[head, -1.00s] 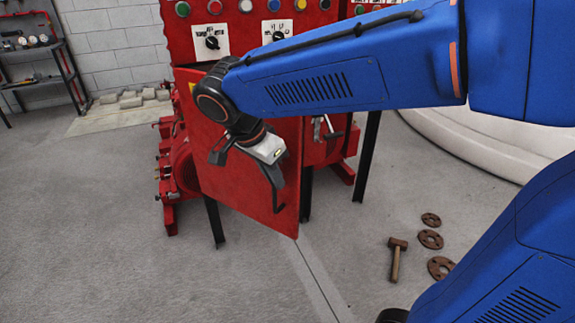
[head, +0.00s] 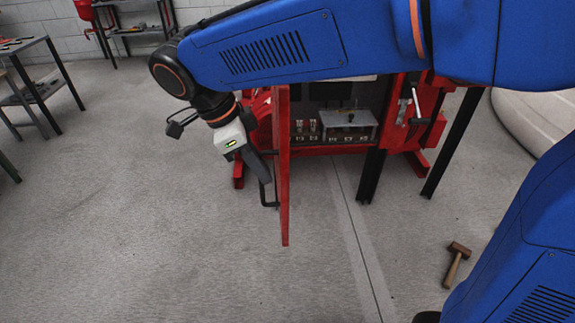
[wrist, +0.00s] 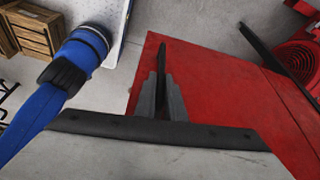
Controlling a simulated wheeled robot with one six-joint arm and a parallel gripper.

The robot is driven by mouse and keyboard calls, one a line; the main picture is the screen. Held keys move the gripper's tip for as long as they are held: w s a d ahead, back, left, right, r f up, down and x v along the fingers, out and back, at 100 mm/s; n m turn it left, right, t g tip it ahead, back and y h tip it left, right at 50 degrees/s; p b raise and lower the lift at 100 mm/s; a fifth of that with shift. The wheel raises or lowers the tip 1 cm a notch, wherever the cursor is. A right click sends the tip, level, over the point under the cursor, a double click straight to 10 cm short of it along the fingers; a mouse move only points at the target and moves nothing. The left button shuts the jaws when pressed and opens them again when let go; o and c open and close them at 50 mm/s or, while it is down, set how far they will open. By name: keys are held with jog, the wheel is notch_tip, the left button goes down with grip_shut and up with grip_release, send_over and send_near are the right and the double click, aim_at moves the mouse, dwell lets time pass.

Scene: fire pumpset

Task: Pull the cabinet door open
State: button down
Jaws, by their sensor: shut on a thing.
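The red cabinet door (head: 284,190) stands swung open and shows nearly edge-on in the head view. Its broad red face fills much of the wrist view (wrist: 235,85). My gripper (head: 268,190) is at the left side of the door, shut on the dark door handle (head: 276,203). In the wrist view the fingers (wrist: 162,98) close together over a thin dark bar against the red face. The cabinet's interior (head: 335,120) is open to view right of the door, with small fittings and a grey block inside. My arm hides the cabinet's upper part.
A hammer (head: 457,263) lies on the floor at the right. Black stand legs (head: 371,175) are right of the door. A metal shelf table (head: 35,85) stands at the left. The floor left and in front of the door is clear.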

jog(key=shift+a, duration=1.55)
jog(key=c, duration=1.8)
grip_release()
jog(key=shift+c, duration=0.2)
jog(key=v, duration=1.7)
jog(key=shift+r, duration=0.2)
jog(key=shift+w, duration=0.1)
